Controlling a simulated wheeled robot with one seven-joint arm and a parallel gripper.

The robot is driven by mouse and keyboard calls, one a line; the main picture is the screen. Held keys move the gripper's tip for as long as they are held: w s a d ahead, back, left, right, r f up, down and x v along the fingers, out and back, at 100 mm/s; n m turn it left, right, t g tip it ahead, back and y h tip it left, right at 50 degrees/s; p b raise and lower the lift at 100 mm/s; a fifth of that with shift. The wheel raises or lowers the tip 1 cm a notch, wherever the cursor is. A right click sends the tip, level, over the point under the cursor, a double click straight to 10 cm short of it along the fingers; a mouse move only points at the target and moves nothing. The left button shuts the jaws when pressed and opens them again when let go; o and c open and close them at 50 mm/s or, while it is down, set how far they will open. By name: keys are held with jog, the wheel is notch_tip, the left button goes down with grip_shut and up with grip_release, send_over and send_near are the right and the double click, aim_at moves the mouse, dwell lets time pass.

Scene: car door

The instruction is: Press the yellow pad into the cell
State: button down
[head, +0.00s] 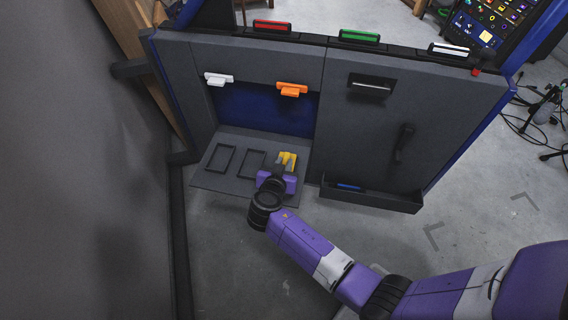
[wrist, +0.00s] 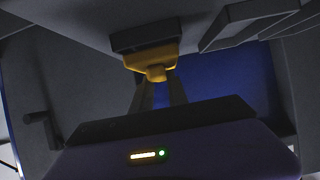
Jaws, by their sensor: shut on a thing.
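The yellow pad (head: 288,158) is at the right end of the low grey ledge at the foot of the door panel. It also shows in the wrist view (wrist: 150,57), with a small knob towards my fingers. My gripper (head: 283,170) is shut on this knob; the fingers also show in the wrist view (wrist: 157,80). The pad lies against a dark cell frame (wrist: 145,37). I cannot tell how deep it sits in it. In the head view the pad and my gripper hide most of that cell.
Two empty black cell frames, a left one (head: 219,159) and a middle one (head: 252,163), lie on the ledge (head: 205,180). A white pad (head: 218,79) and an orange pad (head: 291,89) are on the panel above. A door pocket (head: 372,200) juts out at the right.

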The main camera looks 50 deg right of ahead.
jog(key=shift+f+b, duration=1)
jog(key=shift+b, duration=0.15)
jog(key=c, duration=1.2)
grip_release()
jog(key=shift+p+v, duration=0.85)
jog(key=shift+v, duration=3.1)
